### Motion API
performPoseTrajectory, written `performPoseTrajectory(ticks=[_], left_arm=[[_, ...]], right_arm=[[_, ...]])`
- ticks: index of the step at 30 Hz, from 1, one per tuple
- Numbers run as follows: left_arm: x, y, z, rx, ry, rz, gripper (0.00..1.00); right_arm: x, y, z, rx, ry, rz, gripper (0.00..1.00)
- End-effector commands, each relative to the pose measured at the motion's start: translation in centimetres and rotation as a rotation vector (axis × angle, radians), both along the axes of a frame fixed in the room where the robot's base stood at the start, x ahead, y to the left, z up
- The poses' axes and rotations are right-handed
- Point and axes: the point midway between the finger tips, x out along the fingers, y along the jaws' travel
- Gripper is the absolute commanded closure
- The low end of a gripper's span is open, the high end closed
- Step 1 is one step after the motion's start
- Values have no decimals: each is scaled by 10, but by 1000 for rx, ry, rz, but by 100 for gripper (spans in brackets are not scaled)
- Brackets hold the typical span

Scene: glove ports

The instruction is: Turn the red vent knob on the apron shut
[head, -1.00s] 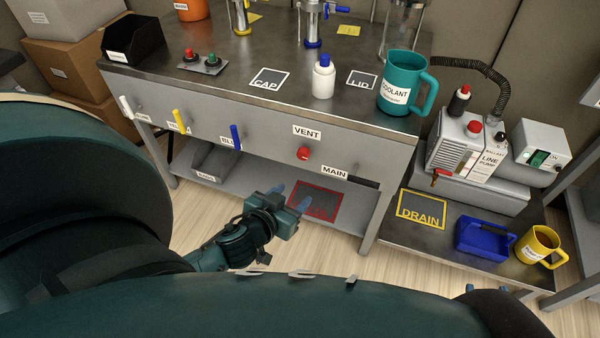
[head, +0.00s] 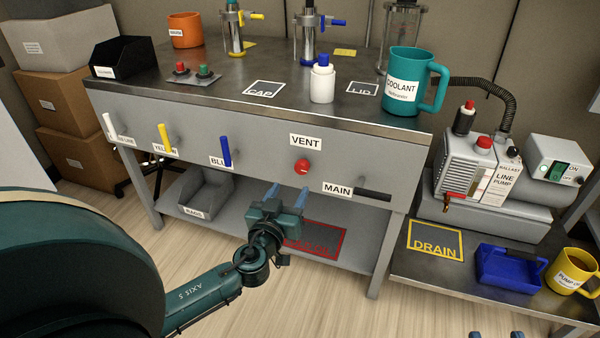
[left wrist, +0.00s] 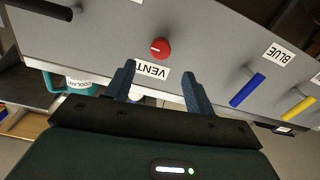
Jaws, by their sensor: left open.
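The red vent knob (head: 302,167) sits on the grey apron (head: 265,150) under the VENT label (head: 305,141). In the left wrist view the knob (left wrist: 161,48) is round with a short pale mark near its middle. My left gripper (head: 289,193) is open and empty, below the knob in the head view. In the left wrist view its fingertips (left wrist: 158,72) are apart, with the knob beyond them and roughly centred between. It is not touching the knob. Two blue tips, probably my right gripper (head: 496,335), barely show at the bottom edge.
A blue lever (head: 226,151) is left of the knob and a dark MAIN handle (head: 373,195) is lower right. Yellow (head: 165,138) and white levers stand further left. A lower shelf (head: 262,228) with a grey bin (head: 205,190) lies beneath the apron.

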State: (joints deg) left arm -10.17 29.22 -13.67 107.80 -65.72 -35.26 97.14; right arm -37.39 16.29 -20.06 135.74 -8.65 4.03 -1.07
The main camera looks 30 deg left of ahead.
Motion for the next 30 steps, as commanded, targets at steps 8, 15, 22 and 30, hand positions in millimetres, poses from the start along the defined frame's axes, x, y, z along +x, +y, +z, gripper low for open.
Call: performPoseTrajectory(ticks=[8,15,22,30], left_arm=[[56,15,0,1,-2,1,46],[83,22,-1,0,1,1,46],[88,24,-1,-1,2,1,46],[88,24,-1,-1,2,1,55]], right_arm=[[0,0,-1,5,0,0,64],[1,0,-2,12,2,2,64],[1,0,-1,14,3,3,64],[1,1,-1,14,2,4,64]])
